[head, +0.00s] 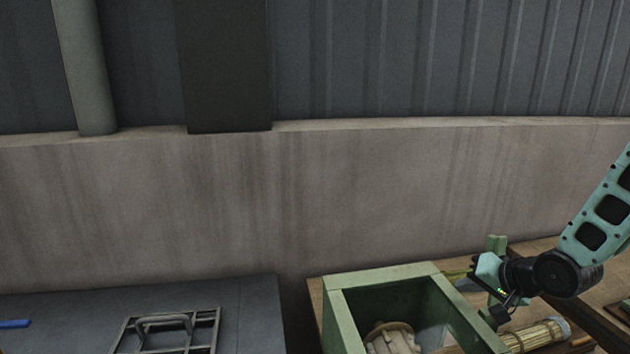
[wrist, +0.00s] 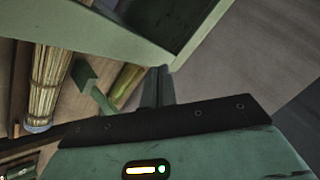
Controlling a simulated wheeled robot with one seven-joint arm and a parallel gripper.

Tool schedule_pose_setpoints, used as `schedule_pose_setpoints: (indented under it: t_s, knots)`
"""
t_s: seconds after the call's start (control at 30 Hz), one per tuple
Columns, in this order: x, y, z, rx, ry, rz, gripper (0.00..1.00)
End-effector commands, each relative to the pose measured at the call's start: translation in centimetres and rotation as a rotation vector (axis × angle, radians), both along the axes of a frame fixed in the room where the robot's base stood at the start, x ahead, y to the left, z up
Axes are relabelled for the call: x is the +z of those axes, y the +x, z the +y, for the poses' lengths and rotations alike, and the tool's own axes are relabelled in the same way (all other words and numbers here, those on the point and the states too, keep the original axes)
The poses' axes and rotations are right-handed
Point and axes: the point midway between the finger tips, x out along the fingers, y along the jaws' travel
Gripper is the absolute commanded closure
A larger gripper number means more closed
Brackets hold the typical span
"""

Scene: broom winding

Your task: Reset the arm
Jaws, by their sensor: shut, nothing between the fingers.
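My gripper (wrist: 157,85) is shut and empty in the wrist view, its two fingers together beside the rim of a green box. In the head view my arm reaches in from the right edge, and its end hangs above the bench just right of the green box (head: 340,318); the fingertips are too small to make out there. A bound straw bundle (head: 535,335) lies on the bench below my arm. It also shows in the wrist view (wrist: 48,85), apart from my fingers.
The wooden bench (head: 313,295) carries the open green box, with a pale ribbed object (head: 391,340) inside. A green upright piece (head: 496,243) stands near my arm. At left, a grey table (head: 255,300) holds a metal frame (head: 215,325) and a blue item (head: 14,324). A concrete wall stands behind.

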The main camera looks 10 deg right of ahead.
Motion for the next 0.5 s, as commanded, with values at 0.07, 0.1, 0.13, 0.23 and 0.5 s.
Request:
schedule_pose_setpoints:
  t_s: [0.07,0.1,0.13,0.23,0.5]
  knots:
    - [0.8,-0.8,4.0,0.119,-0.119,0.061,1.0]
    - [1.2,-1.6,5.6,0.172,-0.172,0.093,1.0]
    - [1.4,-2.2,6.9,0.214,-0.212,0.115,1.0]
    - [2.5,-4.8,10.9,0.356,-0.332,0.189,1.0]
    - [5.9,-16.0,19.9,0.78,-0.565,0.363,1.0]
